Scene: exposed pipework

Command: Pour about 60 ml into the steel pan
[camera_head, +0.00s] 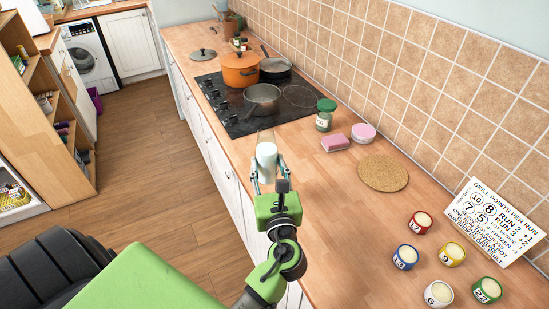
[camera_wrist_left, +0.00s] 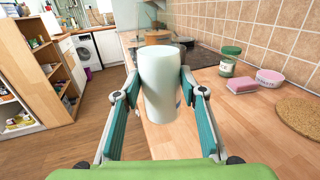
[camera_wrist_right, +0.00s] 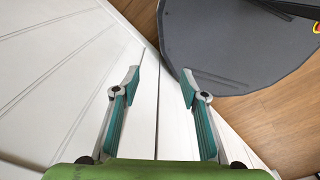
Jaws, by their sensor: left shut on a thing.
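My left gripper (camera_head: 267,170) is shut on a glass of white liquid (camera_head: 266,155), held about upright at the counter's front edge, short of the hob. The glass's clear upper part shows in the head view; in the left wrist view the white glass (camera_wrist_left: 160,85) stands between the two fingers. The steel pan (camera_head: 262,100) sits on the near part of the black hob, beyond the glass; its inside is too small to read. My right gripper (camera_wrist_right: 160,78) is open and empty in the right wrist view, in front of white cabinet fronts.
An orange pot (camera_head: 240,70) and a dark frying pan (camera_head: 275,66) stand farther back on the hob. A green-lidded jar (camera_head: 325,115), a pink sponge (camera_head: 335,143), a pink-and-white tub (camera_head: 363,133) and a cork mat (camera_head: 383,173) lie to the right. Several small pots stand at the near right.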

